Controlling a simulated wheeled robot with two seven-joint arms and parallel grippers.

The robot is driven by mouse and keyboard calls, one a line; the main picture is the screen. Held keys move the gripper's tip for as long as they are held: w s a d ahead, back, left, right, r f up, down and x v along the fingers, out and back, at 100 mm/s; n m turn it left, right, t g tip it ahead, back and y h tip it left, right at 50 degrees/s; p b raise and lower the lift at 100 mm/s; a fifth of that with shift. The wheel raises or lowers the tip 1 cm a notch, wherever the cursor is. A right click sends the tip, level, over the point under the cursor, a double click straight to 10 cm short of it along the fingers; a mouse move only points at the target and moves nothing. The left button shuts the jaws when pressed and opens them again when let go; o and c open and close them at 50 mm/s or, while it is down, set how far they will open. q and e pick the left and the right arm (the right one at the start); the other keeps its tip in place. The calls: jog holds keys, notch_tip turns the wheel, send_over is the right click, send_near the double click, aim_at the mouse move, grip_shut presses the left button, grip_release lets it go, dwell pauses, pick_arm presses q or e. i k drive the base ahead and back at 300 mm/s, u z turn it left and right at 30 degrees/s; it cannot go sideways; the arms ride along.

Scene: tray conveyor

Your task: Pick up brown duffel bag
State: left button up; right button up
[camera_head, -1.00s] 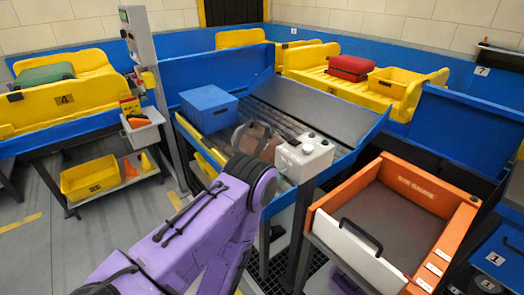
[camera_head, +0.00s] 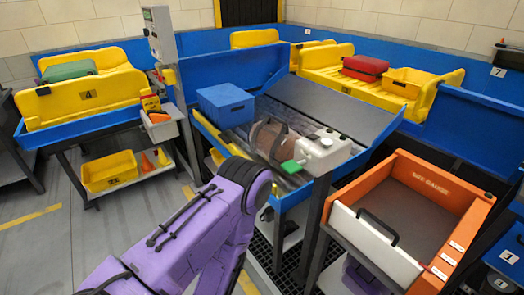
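The brown duffel bag (camera_head: 268,138) lies on the grey roller section of the conveyor, to the right of a blue box. Dark straps or handles cross its top. My purple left arm reaches in from the lower left, and its dark-ringed joint stands in front of the bag's near side. I cannot tell whether this block is part of my gripper. No gripper fingers show clearly around the bag. My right arm does not show.
The blue box (camera_head: 225,105) stands left of the bag. An orange size-gauge bin (camera_head: 440,184) with a white front is at right. Yellow trays hold a green case (camera_head: 69,71) and a red case (camera_head: 364,67). A grey control post (camera_head: 160,35) stands at left.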

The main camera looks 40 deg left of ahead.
aim_at(273, 140)
jog(key=u, duration=0.45)
jog(key=k, duration=1)
jog(key=u, duration=1.05)
jog(key=i, duration=2)
jog(key=z, duration=1.35)
jog(key=i, duration=0.65)
jog(key=z, duration=0.65)
